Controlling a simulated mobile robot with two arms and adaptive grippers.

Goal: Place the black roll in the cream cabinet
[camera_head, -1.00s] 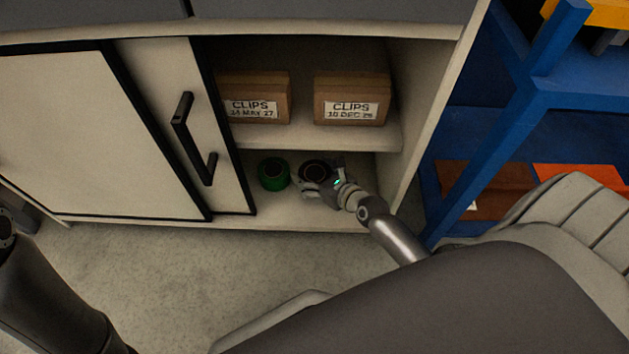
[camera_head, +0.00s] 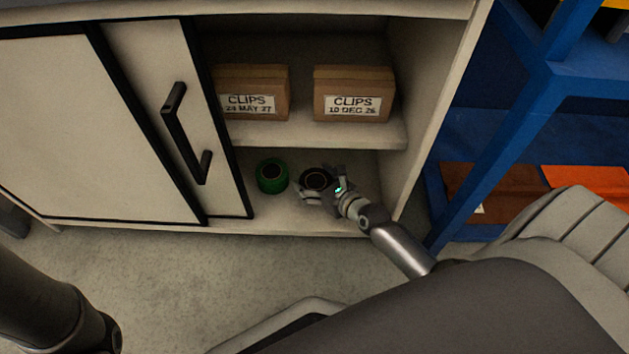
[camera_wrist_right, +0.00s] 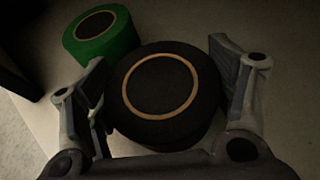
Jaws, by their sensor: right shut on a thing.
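The black roll (camera_head: 316,178), with a tan ring on its top face, is inside the cream cabinet (camera_head: 424,100), at the lower compartment's floor. My right gripper (camera_head: 322,187) is shut on it. In the right wrist view the roll (camera_wrist_right: 165,95) sits upright between the two fingers of the gripper (camera_wrist_right: 168,100). Whether its underside touches the floor is hard to tell. The cabinet's right part is open, and its sliding door (camera_head: 165,60) stands at the left. My left gripper is out of view.
A green roll (camera_head: 272,177) stands just left of the black roll, very close to it. Two brown boxes labelled CLIPS (camera_head: 252,92) (camera_head: 353,94) sit on the shelf (camera_head: 315,131) above. A blue rack (camera_head: 500,150) stands right of the cabinet. Some floor is free right of the rolls.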

